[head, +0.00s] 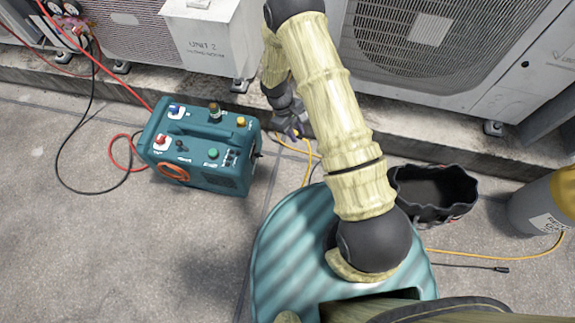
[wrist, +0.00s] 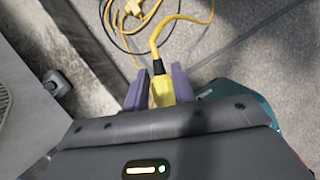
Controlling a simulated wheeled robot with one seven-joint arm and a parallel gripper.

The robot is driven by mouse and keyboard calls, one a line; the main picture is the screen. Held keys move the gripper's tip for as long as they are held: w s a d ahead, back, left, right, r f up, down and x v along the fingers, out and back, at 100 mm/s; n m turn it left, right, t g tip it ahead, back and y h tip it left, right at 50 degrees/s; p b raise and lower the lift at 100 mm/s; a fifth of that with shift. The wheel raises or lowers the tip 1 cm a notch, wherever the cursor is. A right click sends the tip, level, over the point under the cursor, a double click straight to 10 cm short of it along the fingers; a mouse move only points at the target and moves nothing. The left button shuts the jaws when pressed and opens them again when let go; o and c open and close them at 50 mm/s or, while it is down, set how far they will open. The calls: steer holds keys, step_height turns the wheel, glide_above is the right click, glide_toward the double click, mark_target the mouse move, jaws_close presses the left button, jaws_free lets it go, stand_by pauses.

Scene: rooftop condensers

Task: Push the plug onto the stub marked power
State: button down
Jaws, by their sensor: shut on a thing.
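My gripper (wrist: 150,92) is shut on a yellow plug (wrist: 162,92) in the wrist view, with a yellow cord (wrist: 160,38) running from its dark collar. In the head view my gripper (head: 290,127) is beside the right end of the teal machine (head: 222,180), apart from it. The machine stands on the ground with several coloured knobs and fittings on top and a dark stub (head: 257,155) on its right end. The labels are too small to read, so I cannot tell which stub is marked power. In the wrist view the machine (wrist: 225,92) shows only partly, behind my gripper.
Condenser units (head: 450,45) stand on a concrete ledge (head: 470,140) at the back. A black open bag (head: 432,195) and a grey cylinder (head: 540,215) with a yellow top are at right. Red and black hoses lie at left. Yellow cord (head: 308,152) lies near my arm.

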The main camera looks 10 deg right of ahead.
step_height(320, 180, down, 17)
steer(key=s+a+n+t+h+b, duration=0.1)
steer(key=n+b, duration=0.3)
steer(key=b, duration=1)
steer(key=shift+s+a+f+n, duration=0.2)
steer(key=shift+a+n, duration=0.1)
steer(key=shift+a, duration=0.6)
steer(key=shift+w+a+b, duration=0.1)
steer(key=shift+b, duration=0.2)
steer(key=a, duration=0.1)
steer(key=w+a+b, duration=0.1)
steer(key=a, duration=0.2)
steer(key=shift+w+a+b, duration=0.15)
steer(key=shift+w+b, duration=0.15)
steer(key=shift+w+a, duration=0.3)
steer(key=shift+a, duration=0.5)
steer(key=shift+p, duration=0.5)
